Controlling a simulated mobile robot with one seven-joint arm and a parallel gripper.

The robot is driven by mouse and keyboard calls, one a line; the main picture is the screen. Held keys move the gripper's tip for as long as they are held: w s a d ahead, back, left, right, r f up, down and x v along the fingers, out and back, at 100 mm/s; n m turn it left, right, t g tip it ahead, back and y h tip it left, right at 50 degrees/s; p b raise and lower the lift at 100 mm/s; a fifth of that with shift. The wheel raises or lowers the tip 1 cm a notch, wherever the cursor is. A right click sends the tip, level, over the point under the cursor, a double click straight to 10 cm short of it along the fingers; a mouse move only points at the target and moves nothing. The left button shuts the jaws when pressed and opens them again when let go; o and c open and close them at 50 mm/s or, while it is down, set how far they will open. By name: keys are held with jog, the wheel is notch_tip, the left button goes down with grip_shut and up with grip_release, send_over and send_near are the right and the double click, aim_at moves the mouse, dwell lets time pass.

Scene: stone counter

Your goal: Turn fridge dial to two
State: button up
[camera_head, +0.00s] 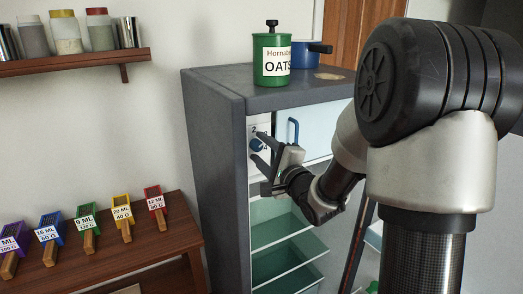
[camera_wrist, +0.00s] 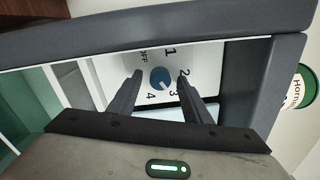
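The fridge dial (camera_head: 256,146) is a round blue knob on a white panel inside the open grey fridge (camera_head: 220,150). In the wrist view the dial (camera_wrist: 160,78) sits among the printed marks OFF, 1, 2, 3 and 4. A pale mark shows on its lower part, but I cannot tell surely which setting it points at. My gripper (camera_wrist: 160,75) is open and empty, with one dark finger at each side of the dial and gaps visible between. In the head view my gripper (camera_head: 257,147) is in front of the panel. I cannot tell its depth to the knob.
A blue handle-like bar (camera_head: 293,130) is right of the dial. Green-tinted shelves (camera_head: 285,240) lie below. A green OATS canister (camera_head: 271,60) and a blue pot (camera_head: 305,53) stand on the fridge. Coloured scoops (camera_head: 122,212) line a wooden shelf at left.

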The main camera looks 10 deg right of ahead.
jog(key=b+v, duration=0.4)
jog(key=v, duration=0.8)
